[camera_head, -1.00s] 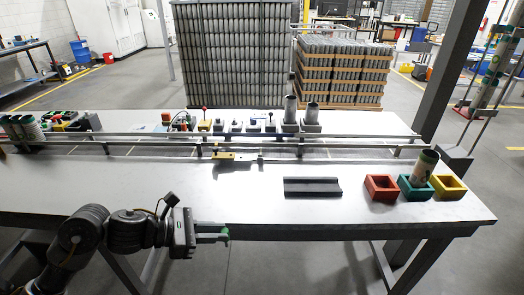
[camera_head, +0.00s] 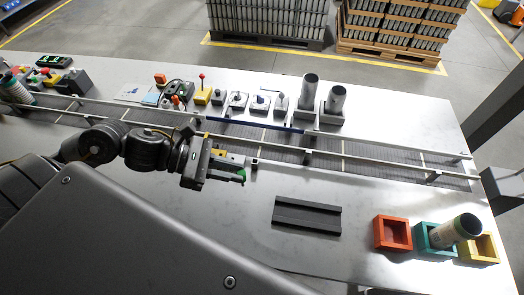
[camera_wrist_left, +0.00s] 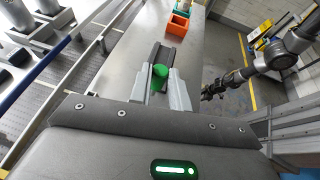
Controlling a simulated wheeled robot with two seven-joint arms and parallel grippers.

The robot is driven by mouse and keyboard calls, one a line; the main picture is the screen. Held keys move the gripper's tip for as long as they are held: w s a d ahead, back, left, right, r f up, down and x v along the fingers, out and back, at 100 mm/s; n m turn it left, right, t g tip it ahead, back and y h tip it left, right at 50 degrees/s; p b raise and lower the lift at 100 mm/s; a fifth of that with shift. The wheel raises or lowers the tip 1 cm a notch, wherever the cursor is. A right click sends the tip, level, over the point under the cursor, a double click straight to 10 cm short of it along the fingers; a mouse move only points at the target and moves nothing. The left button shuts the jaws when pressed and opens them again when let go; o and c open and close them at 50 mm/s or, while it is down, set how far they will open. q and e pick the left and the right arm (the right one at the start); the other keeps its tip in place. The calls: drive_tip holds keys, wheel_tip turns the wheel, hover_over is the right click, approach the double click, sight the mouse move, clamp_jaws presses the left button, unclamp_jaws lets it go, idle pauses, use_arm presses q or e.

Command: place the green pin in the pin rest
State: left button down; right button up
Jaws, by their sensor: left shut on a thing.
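My left gripper (camera_head: 240,176) is shut on the green pin (camera_head: 242,174), over the table just in front of the conveyor rail. In the left wrist view the green pin (camera_wrist_left: 160,72) stands out between the two fingers. A small yellow fixture (camera_head: 219,153) sits at the near rail, partly hidden behind the gripper. A dark grey grooved block (camera_head: 307,215) lies on the table to the right, apart from the gripper. I cannot tell for sure which is the pin rest. My right gripper (camera_wrist_left: 208,92) shows small in the left wrist view; its jaws are unclear.
Red (camera_head: 393,234), teal (camera_head: 424,240) and yellow (camera_head: 486,248) square holders stand at the right; a can (camera_head: 455,230) leans in the teal one. The conveyor (camera_head: 290,144) runs behind. Several switches and two metal cylinders (camera_head: 309,92) stand beyond it. The table's middle is fairly clear.

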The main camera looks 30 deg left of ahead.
wheel_tip(320, 180, down, 10)
drive_tip(key=b, duration=1)
use_arm(q)
drive_tip(key=w+a+f+p, duration=0.1)
drive_tip(key=w+f, duration=0.3)
drive_tip(key=w+a+f+p, duration=0.1)
drive_tip(key=w+f+p, duration=0.1)
drive_tip(key=w+f, duration=0.2)
drive_tip(key=w+a+f+p, duration=0.1)
drive_tip(key=w+f, duration=0.3)
drive_tip(key=w, duration=0.1)
drive_tip(key=shift+w+a+p, duration=0.2)
drive_tip(key=shift+a+p, duration=0.1)
drive_tip(key=shift+f, duration=0.55)
use_arm(e)
drive_tip(key=r, duration=0.4)
drive_tip(key=shift+s+r, duration=0.3)
drive_tip(key=shift+s, duration=0.1)
